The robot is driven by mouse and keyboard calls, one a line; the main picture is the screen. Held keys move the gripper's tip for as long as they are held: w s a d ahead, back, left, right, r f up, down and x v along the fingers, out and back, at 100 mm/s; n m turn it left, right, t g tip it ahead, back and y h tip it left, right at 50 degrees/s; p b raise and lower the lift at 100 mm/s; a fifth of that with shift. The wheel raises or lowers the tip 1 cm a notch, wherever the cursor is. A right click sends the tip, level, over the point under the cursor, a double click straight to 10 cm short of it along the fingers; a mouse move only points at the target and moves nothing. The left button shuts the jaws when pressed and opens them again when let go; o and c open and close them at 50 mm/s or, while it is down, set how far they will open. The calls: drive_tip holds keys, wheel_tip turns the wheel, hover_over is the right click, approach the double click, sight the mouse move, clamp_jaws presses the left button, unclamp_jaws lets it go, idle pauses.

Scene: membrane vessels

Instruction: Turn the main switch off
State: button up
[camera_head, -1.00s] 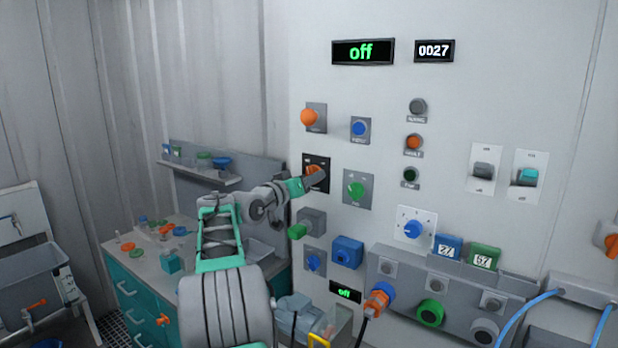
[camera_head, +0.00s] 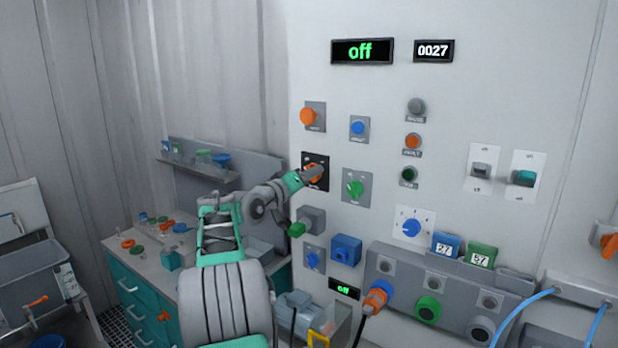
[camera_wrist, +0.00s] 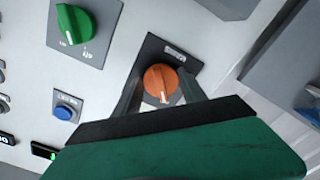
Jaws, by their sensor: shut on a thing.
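The main switch is an orange rotary knob (camera_wrist: 160,84) on a black plate (camera_wrist: 180,62), mounted on the light panel. In the head view the black plate (camera_head: 322,158) shows left of the green knob, and my gripper (camera_head: 316,173) covers much of the orange knob. In the wrist view my gripper (camera_wrist: 163,98) has one finger on each side of the knob, shut on it. A white mark on the knob points toward the gripper's palm. The plate's label is too small to read.
A green rotary knob (camera_head: 355,188) sits close to the right, with an orange button (camera_head: 308,116) and a blue button (camera_head: 358,128) above.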

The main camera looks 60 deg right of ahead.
drive_tip(key=shift+f, duration=0.15)
drive_tip(key=o, duration=1.3)
drive_tip(key=shift+o, duration=0.2)
drive_tip(key=shift+a, duration=0.1)
drive_tip(key=w+a+b, duration=0.1)
drive_tip(key=a+b, duration=0.2)
drive_tip(key=a, duration=0.4)
drive_tip(key=shift+a, duration=0.3)
drive_tip(key=shift+w, duration=0.1)
